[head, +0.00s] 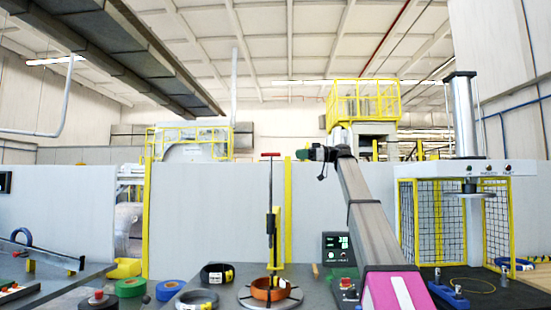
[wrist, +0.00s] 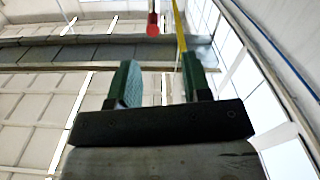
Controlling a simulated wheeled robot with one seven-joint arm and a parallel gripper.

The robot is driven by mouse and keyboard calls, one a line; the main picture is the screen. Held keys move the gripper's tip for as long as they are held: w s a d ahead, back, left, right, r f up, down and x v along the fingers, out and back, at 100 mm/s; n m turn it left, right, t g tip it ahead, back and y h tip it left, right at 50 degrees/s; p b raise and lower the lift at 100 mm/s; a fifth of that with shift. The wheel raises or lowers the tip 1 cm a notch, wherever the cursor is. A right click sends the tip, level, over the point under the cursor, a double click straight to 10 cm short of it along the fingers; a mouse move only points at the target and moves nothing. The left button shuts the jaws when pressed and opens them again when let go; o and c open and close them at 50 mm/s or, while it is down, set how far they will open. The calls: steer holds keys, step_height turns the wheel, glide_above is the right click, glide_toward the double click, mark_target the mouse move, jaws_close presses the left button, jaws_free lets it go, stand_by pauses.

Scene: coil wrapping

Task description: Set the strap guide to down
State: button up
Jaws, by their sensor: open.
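What looks like the strap guide (head: 270,215) is an upright dark rod with a red bar handle on top, beside a short yellow piece. It stands at the round turntable (head: 247,300), which holds an orange-brown coil (head: 269,289). The red handle (head: 270,154) is at the rod's upper end. In the wrist view a red round end (wrist: 153,29) shows beyond my fingertips. My gripper (head: 306,154) is at about the handle's height in the picture, to its right and apart from it. Its green fingers are open and empty in the wrist view (wrist: 160,75).
A black coil (head: 217,273) and blue and green rolls (head: 130,287) lie left of the turntable. A yellow post (head: 287,210) rises behind. A press with yellow mesh guards (head: 440,220) stands at right.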

mark_target(275, 154)
steer(key=a, duration=0.3)
steer(key=w+a, duration=0.1)
steer(key=a, duration=0.6)
steer(key=shift+w+a, duration=0.15)
steer(key=shift+a, duration=0.25)
jaws_close()
